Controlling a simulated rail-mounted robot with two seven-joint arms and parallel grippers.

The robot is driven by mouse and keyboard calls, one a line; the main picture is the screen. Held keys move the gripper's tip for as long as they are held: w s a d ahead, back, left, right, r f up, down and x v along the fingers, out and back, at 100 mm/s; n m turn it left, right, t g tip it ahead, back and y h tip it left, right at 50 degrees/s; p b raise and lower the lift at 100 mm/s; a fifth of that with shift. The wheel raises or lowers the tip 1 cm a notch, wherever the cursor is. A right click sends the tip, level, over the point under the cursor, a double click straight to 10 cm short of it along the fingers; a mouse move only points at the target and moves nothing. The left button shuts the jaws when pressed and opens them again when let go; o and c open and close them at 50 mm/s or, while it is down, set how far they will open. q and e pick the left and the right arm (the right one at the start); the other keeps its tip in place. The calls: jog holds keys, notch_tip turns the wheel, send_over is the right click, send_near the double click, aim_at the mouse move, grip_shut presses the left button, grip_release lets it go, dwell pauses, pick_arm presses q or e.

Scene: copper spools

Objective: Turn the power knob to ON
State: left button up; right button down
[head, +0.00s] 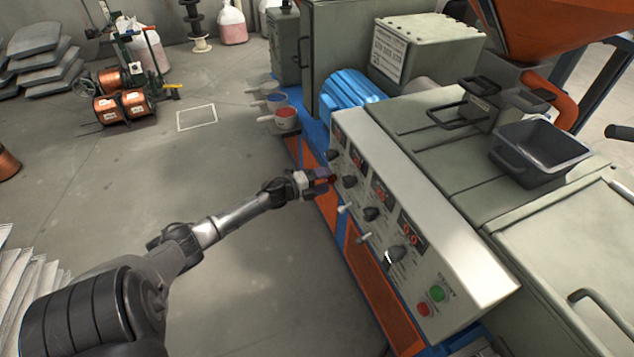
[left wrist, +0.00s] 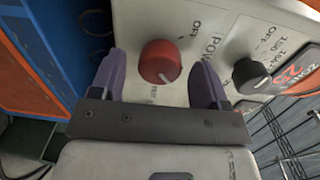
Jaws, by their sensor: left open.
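The red power knob (left wrist: 160,62) is on the grey control panel (left wrist: 225,20), beside the letters "POW" and an "OFF" mark. Its white pointer line faces the lower right in the left wrist view. My left gripper (left wrist: 161,66) is open, with one purple finger on each side of the knob. Gaps show between fingers and knob, so it is not gripped. In the head view my left gripper (head: 326,178) is at the far end of the panel (head: 455,268), and it hides the red knob there. My right gripper is not in view.
A black knob (left wrist: 250,76) sits close to the right finger. More black knobs (head: 371,214), small levers (head: 364,238), a green button (head: 422,309) and a red button (head: 437,293) line the panel. Small cups (head: 286,117) stand beyond the gripper.

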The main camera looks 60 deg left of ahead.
pick_arm(q)
jog(key=s+a+p, duration=0.1)
jog(key=s+p, duration=0.3)
jog(key=s, duration=0.9)
jog(key=shift+s+a+r, duration=0.25)
jog(key=shift+s+a, duration=0.05)
jog(key=shift+s, duration=0.05)
